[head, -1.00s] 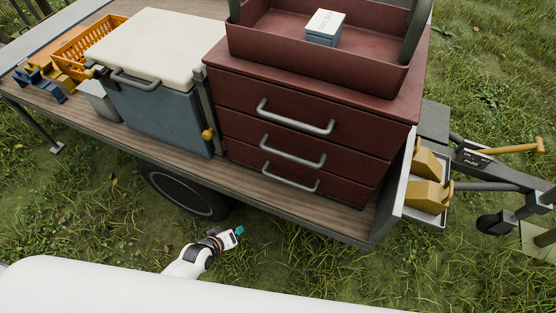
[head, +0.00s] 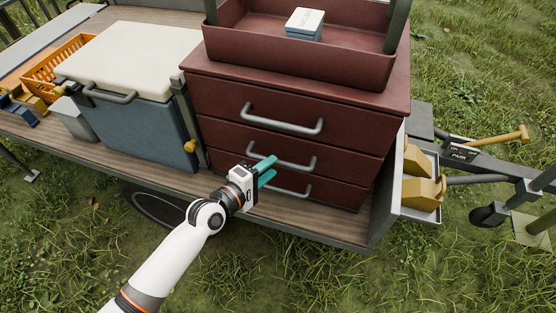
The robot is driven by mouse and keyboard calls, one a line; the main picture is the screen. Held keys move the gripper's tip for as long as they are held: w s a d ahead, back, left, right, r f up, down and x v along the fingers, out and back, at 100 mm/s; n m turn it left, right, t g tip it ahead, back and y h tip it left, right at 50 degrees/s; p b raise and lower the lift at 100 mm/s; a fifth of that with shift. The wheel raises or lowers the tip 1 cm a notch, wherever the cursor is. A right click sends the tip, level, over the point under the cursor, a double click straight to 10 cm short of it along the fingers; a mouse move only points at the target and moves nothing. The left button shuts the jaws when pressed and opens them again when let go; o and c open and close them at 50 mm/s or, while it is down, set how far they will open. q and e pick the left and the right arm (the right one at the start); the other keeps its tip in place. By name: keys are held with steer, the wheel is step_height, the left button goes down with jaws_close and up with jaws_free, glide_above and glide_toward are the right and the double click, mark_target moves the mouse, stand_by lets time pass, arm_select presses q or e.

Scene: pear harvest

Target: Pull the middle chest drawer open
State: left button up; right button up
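The dark red chest (head: 230,98) stands on the trailer bed with three drawers, each with a grey bar handle. The middle drawer (head: 340,150) looks closed, flush with the others. The bottom drawer's handle (head: 295,192) shows just below the fingers. My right gripper is out of view.
A red tray (head: 340,65) with a small box (head: 305,23) sits on the chest. A blue cooler (head: 150,128) with a cream lid stands to the left. A side bin with yellow blocks (head: 418,192) is at the right. Grass lies in front.

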mark_target(278, 162)
arm_select(q)
steer(key=shift+x, duration=2.15)
steer(key=shift+c, duration=0.4)
jaws_close()
